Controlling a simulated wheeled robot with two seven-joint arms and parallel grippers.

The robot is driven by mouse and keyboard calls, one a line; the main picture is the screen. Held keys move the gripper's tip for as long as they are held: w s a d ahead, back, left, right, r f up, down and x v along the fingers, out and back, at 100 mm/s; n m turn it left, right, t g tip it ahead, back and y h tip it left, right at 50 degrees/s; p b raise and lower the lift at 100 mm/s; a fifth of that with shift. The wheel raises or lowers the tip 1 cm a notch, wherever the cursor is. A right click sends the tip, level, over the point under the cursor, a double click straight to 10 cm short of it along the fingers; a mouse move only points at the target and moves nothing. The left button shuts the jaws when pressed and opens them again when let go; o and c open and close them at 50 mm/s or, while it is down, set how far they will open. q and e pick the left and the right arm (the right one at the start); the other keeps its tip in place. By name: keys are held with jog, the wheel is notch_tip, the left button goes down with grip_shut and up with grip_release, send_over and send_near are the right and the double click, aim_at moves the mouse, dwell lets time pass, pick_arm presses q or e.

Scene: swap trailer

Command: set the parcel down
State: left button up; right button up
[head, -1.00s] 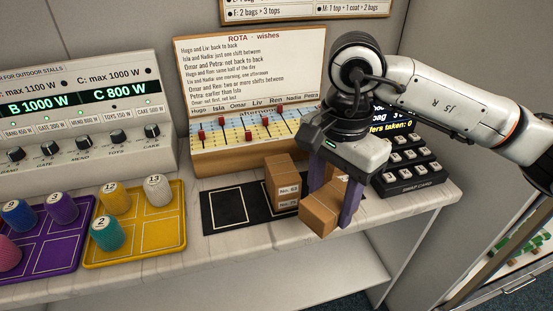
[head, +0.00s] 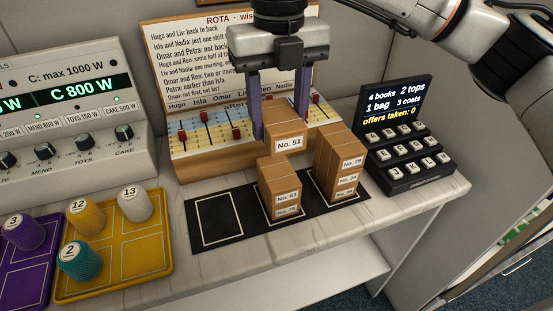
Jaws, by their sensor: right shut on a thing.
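My right gripper (head: 279,115) comes down from the top of the head view, its two purple fingers shut on the brown parcel No. 51 (head: 287,143). The parcel is over or just behind a stack of two brown parcels, No. 63 (head: 286,197) and one below it (head: 287,211), on the middle square of the black mat (head: 249,235). I cannot tell whether No. 51 touches the stack. To the right stands a taller stack with No. 79 (head: 351,163) on top and No. 24 (head: 347,180) under it. The mat's left outlined square is empty. My left gripper is not in view.
The rota board (head: 185,95) with its slider panel stands close behind the mat. A black keypad with a screen (head: 398,103) stands at the right. A yellow tray (head: 138,245) with several cylinders and a purple tray (head: 27,262) lie at the left. The counter's front edge is near.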

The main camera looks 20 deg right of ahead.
aim_at(279, 114)
notch_tip(279, 114, down, 8)
jog(key=shift+f, duration=0.2)
jog(key=shift+f, duration=0.1)
jog(key=o, duration=1.1)
notch_tip(279, 114, up, 12)
jog(key=shift+s+r, duration=0.1)
jog(key=shift+r, duration=0.05)
